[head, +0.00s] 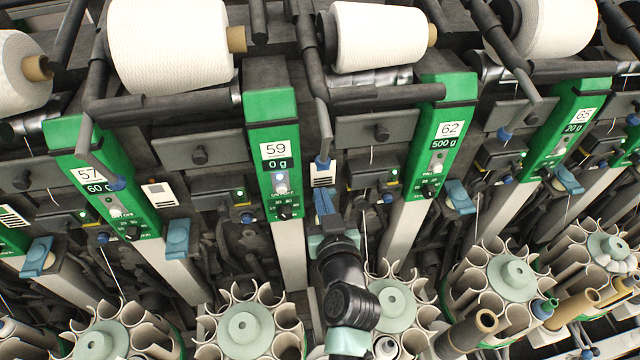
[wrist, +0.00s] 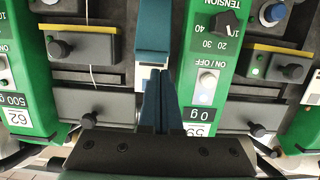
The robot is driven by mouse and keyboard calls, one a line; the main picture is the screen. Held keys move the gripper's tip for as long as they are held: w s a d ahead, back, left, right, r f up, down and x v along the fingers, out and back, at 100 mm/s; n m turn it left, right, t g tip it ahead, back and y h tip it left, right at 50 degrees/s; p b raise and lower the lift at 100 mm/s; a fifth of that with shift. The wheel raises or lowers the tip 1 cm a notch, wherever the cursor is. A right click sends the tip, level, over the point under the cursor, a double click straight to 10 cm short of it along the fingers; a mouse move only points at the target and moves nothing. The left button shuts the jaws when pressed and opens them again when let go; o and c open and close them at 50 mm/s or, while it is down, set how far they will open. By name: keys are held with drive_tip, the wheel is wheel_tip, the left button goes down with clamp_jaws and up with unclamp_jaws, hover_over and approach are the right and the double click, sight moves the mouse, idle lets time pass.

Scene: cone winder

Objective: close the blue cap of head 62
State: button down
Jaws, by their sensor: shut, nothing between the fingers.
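The panel of head 62 (head: 441,137) is green, reads 500 g and stands right of centre in the head view. It also shows in the wrist view (wrist: 22,115), upside down at the left edge. A blue cap (head: 459,196) sits just right of this panel's lower end; I cannot tell whether it is open or closed. My gripper (head: 323,194) is shut and empty between the panels of heads 59 and 62. In the wrist view its blue fingers (wrist: 158,84) point at another blue cap (wrist: 153,32), between the two panels. I cannot tell whether they touch it.
The panel of head 59 (head: 272,150) stands close left of my gripper. More blue caps (head: 178,238) (head: 569,180) sit by the neighbouring heads. White cones (head: 378,37) hang above, with dark rods in front. Round tube magazines (head: 245,325) crowd the space below.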

drive_tip(key=shift+x, duration=1.45)
drive_tip(key=shift+f+b, duration=0.15)
drive_tip(key=shift+b, duration=0.2)
drive_tip(key=shift+s+f+b, duration=0.1)
drive_tip(key=shift+f+b, duration=0.05)
drive_tip(key=shift+b, duration=0.3)
drive_tip(key=shift+s+t+b, duration=0.2)
drive_tip(key=shift+t+b, duration=0.1)
drive_tip(key=shift+b, duration=0.4)
